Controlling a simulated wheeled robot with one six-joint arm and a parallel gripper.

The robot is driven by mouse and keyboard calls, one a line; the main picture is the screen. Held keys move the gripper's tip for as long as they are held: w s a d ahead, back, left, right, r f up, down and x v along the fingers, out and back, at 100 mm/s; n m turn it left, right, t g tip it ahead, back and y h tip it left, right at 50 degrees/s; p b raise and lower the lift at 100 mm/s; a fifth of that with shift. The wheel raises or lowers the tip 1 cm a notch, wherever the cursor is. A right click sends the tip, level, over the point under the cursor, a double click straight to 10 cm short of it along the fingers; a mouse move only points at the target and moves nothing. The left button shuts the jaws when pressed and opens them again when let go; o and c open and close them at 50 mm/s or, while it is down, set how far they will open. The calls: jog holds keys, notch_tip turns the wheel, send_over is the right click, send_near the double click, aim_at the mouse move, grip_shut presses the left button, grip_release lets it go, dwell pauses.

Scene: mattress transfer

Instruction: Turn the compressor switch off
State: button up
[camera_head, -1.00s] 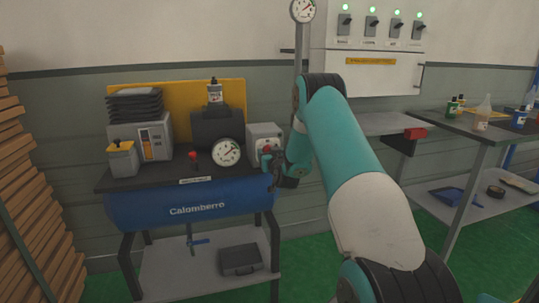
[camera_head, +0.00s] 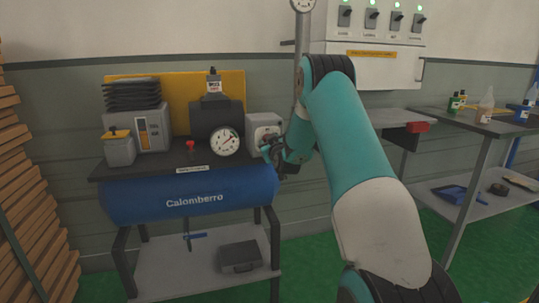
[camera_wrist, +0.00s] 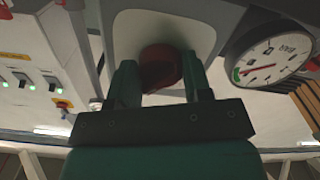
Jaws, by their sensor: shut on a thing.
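The compressor (camera_head: 190,198) is a blue tank marked "Calomberro" under a dark bench top. At the right end of that top stands a light grey switch box (camera_head: 262,122) with a pale front. In the wrist view, its red rotary knob (camera_wrist: 160,64) sits on the pale plate (camera_wrist: 126,36). My gripper (camera_head: 272,152) is at the front of this box and hides the knob in the head view. In the wrist view, my gripper (camera_wrist: 158,82) has one finger on each side of the knob and is shut on it.
A round gauge (camera_head: 224,141) stands just left of the box, and a small red-topped valve (camera_head: 190,147) is further left. A vertical pipe (camera_head: 301,50) and a wall panel with several switches (camera_head: 375,60) are behind my arm. A side table (camera_head: 470,120) is at right.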

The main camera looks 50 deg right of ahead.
jog(key=n+b, duration=0.4)
jog(key=b, duration=0.1)
jog(key=shift+f+n+b, duration=0.2)
jog(key=shift+n+b, duration=0.1)
jog(key=shift+b, duration=0.05)
jog(key=n+b, duration=0.3)
jog(key=shift+w+r, duration=0.1)
jog(key=shift+r, duration=0.25)
jog(key=o, duration=0.9)
